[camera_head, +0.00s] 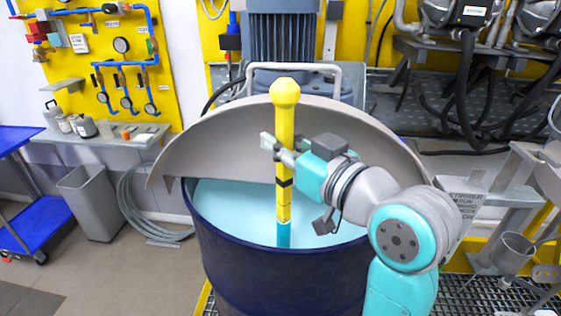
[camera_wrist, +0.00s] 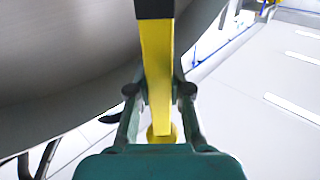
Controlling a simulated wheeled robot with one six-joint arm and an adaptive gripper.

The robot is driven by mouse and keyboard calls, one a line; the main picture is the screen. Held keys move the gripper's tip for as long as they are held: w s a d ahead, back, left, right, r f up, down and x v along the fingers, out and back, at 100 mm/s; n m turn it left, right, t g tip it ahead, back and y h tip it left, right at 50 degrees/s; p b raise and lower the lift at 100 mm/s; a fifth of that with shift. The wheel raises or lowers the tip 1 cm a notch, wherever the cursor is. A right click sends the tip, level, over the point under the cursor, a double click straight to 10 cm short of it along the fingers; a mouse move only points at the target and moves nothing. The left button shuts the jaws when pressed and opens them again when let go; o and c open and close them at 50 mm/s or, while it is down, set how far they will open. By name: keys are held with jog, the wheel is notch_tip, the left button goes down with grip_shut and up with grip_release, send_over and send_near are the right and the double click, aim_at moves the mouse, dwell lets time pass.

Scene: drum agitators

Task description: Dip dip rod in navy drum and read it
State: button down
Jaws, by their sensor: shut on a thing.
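The yellow dip rod (camera_head: 284,130) stands upright over the navy drum (camera_head: 265,268), with a round knob at its top and dark bands lower down. Its lower end is teal where it meets the light blue liquid (camera_head: 235,205); I cannot tell from here whether that is coating or submerged rod. My gripper (camera_head: 279,150) is shut on the rod below the knob. In the wrist view the rod (camera_wrist: 157,75) runs between my gripper's fingers (camera_wrist: 158,92). The rod's tip is hidden.
A grey curved lid (camera_head: 215,140) stands raised behind the rod. A motor (camera_head: 283,40) is behind it. A grey bin (camera_head: 92,203), a shelf of jars (camera_head: 110,135) and a blue cart (camera_head: 35,215) are at left. A metal cup (camera_head: 512,250) hangs at right.

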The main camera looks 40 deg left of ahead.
notch_tip(320, 180, up, 24)
jog(key=shift+f, duration=0.25)
dwell(0.7)
jog(key=s+d+r, duration=0.1)
jog(key=s+d, duration=0.8)
jog(key=s, duration=0.5)
jog(key=shift+s, duration=0.25)
jog(key=shift+f, duration=0.15)
